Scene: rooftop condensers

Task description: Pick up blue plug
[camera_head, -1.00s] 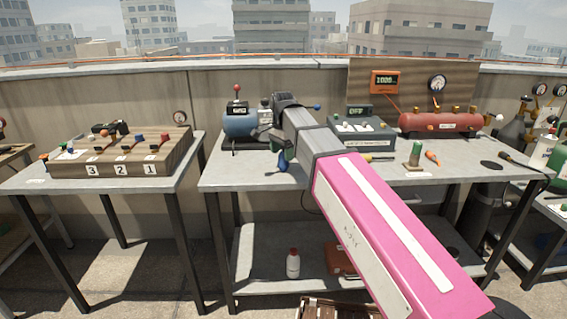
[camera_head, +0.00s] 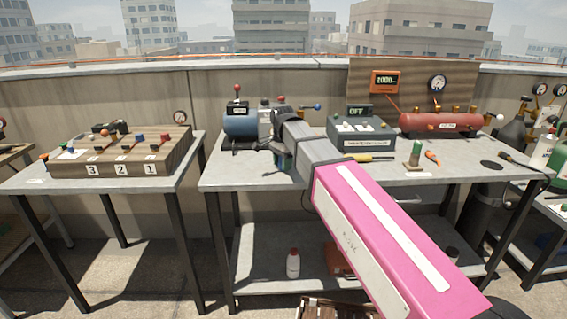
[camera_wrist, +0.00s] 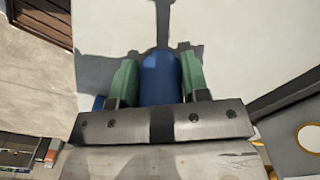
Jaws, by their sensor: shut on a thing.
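The blue plug (camera_wrist: 160,78) is a rounded blue body between the two green fingers of my gripper (camera_wrist: 160,85) in the wrist view. The fingers lie along both its sides and are shut on it. Its lower part is hidden behind the gripper's dark bar. In the head view my gripper (camera_head: 284,161) is at the front edge of the middle grey table (camera_head: 240,175), where my arm hides most of it. I cannot tell whether the plug touches the tabletop.
A blue tank (camera_head: 240,124) stands behind and left of my gripper. A grey box marked OFF (camera_head: 361,136), a yellow-handled tool (camera_head: 370,158), a green cylinder (camera_head: 415,153) and a red tank (camera_head: 440,124) are to the right. A switch block (camera_head: 120,155) sits on the left table.

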